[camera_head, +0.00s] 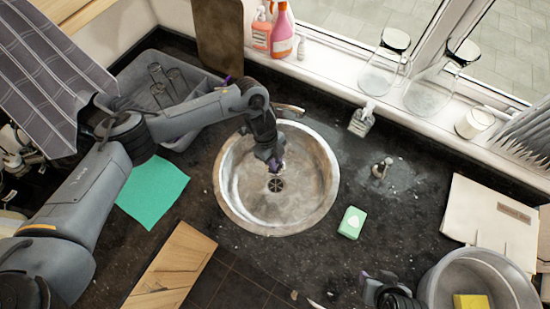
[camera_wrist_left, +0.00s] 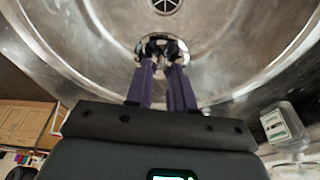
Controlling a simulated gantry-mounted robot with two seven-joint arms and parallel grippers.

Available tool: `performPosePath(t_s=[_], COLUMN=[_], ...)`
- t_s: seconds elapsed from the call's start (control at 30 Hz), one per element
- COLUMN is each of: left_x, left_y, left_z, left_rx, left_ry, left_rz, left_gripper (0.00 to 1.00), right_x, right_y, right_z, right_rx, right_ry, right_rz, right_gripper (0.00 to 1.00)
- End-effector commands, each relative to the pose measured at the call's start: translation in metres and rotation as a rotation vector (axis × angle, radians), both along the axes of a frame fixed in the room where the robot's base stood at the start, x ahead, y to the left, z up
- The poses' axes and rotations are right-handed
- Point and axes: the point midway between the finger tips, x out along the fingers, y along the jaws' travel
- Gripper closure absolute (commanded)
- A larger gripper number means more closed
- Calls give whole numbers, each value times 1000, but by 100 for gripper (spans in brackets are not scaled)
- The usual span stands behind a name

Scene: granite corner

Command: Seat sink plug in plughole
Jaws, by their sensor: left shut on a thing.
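The round steel sink (camera_head: 240,190) is set in the dark worktop. Its plughole (camera_head: 275,185), a dark slotted drain, is in the bowl; in the left wrist view the plughole (camera_wrist_left: 165,5) is cut by the top edge. My left gripper (camera_head: 274,164) reaches down into the bowl close to the plughole. The plug appears apart from the plughole. My right gripper (camera_head: 376,279) is at the bottom edge, its purple tips apart.
A tap (camera_head: 288,108) is at the sink's back rim. A grey bucket (camera_head: 440,285) with a yellow sponge (camera_head: 471,301) stands lower right. A pump dispenser (camera_head: 361,119) stands behind.

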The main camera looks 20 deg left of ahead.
Motion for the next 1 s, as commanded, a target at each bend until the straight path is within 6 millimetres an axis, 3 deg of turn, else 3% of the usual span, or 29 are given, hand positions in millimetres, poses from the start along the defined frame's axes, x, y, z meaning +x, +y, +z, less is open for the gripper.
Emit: performPosePath(t_s=[0.1, 0.4, 0.93, 0.97, 1.0], left_x=[0, 0, 0, 0, 0], left_y=[0, 0, 0, 0, 0], left_z=[-20, -49, -58, -58, -58], left_rx=[0, -1, 0, 0, 0], left_ry=[-1, -1, -1, -1, -1], left_rz=[0, 0, 0, 0, 0], left_gripper=[100, 100, 100, 76, 70], right_x=[0, 0, 0, 0, 0], right_y=[1, 1, -2, -2, -2], right_z=[-19, -44, -51, -51, -51], right_rx=[2, 2, -9, -9, -8], right_ry=[0, 0, 0, 0, 0], right_rz=[-1, 0, 7, 7, 6], right_gripper=[57, 57, 57, 57, 57])
